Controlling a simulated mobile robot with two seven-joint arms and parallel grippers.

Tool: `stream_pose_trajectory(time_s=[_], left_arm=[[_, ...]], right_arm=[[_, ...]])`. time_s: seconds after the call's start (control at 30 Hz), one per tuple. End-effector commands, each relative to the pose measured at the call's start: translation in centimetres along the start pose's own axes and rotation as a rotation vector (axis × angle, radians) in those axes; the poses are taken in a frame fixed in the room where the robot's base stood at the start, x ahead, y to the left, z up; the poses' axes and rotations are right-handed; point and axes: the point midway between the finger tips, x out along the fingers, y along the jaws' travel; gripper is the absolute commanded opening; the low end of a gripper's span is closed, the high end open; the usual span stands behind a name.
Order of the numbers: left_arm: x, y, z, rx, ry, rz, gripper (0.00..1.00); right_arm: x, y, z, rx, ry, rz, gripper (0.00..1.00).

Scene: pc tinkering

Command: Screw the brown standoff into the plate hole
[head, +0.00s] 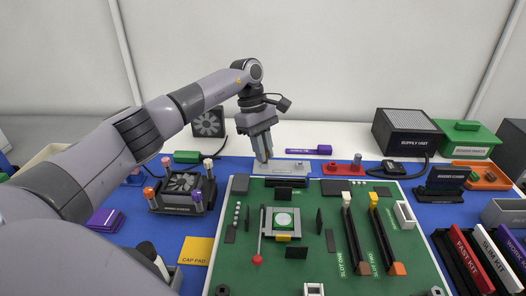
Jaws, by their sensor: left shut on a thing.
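My left gripper (264,156) points down over the left part of a light grey plate (293,166) behind the green board. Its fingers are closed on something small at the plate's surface. The held part fits the brown standoff, but the fingers hide it and I cannot make out its colour. The plate hole under the fingertips is hidden too, so I cannot tell whether the part is in it. My right gripper is not in view.
A red plate (337,168) with a grey post lies just right of the grey plate. A green circuit board (325,215) with slots and a red-tipped lever fills the front. A supply box (408,130) stands back right.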

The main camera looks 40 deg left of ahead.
Motion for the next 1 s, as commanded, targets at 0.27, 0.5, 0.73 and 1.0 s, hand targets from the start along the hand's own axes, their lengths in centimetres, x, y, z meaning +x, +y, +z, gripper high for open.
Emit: stream_pose_trajectory(time_s=[0.27,0.5,0.73,1.0], left_arm=[[0.3,0.1,0.1,0.165,-0.001,-0.057,0.00],[0.2,0.0,0.0,0.191,-0.001,-0.065,0.26],[0.1,0.1,0.0,0.189,0.000,-0.062,0.46],[-1.3,0.2,0.1,0.187,0.001,-0.059,0.46]], right_arm=[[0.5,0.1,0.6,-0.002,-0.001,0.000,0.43],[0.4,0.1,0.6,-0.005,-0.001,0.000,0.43],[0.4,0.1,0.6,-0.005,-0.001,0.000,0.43],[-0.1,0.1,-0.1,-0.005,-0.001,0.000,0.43]])
